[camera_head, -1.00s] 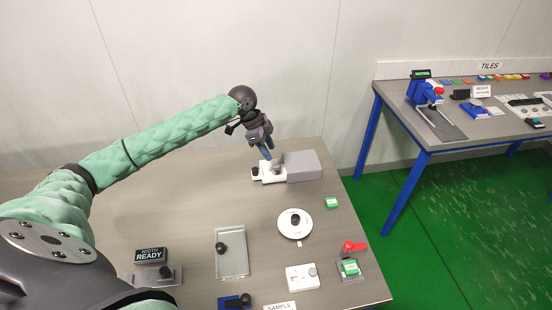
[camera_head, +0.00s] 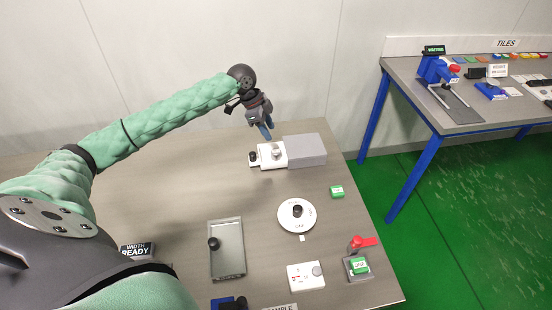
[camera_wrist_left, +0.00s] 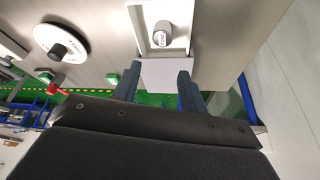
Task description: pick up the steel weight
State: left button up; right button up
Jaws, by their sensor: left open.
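The steel weight (camera_head: 276,150) is a small grey cylinder standing on the white plate (camera_head: 265,160) in front of a grey box. In the left wrist view the weight (camera_wrist_left: 162,33) shows a pale label on top and sits inside the plate's raised rim. My left gripper (camera_head: 267,134) is just above and behind the weight in the head view, pointing down. In the wrist view its two blue fingers (camera_wrist_left: 157,82) are apart with nothing between them, and the weight lies beyond the tips. My right gripper is not in view.
The grey box (camera_head: 306,150) adjoins the plate on the right. A white round dial (camera_head: 297,215) with a black knob, a grey tray (camera_head: 227,248), a green block (camera_head: 337,191) and a red-handled device (camera_head: 358,262) stand nearer. The left middle of the table is bare.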

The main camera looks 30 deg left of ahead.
aim_at(275, 151)
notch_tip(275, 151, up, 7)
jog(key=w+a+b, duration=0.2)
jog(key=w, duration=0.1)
pick_arm(q)
jog(key=shift+d+f+p, duration=0.1)
jog(key=shift+d+f, duration=0.05)
jog(key=shift+f, duration=0.85)
jog(key=shift+d+f+p, duration=0.15)
jog(key=shift+d+f, duration=0.05)
jog(key=shift+f, duration=0.75)
jog(key=shift+d+f+p, duration=0.1)
jog(key=shift+d+f, duration=0.05)
jog(key=shift+f, duration=0.85)
jog(key=shift+a+p+x, duration=0.15)
jog(key=shift+p+x, duration=0.5)
jog(key=shift+x, duration=0.6)
jog(key=shift+a+p+x, duration=0.2)
jog(key=shift+p+x, duration=0.4)
jog(key=shift+x, duration=0.65)
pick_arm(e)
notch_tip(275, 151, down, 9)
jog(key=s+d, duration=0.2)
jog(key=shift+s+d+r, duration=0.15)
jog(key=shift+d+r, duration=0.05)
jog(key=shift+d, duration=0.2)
pick_arm(q)
jog(key=shift+f, duration=0.15)
jog(key=c, duration=0.9)
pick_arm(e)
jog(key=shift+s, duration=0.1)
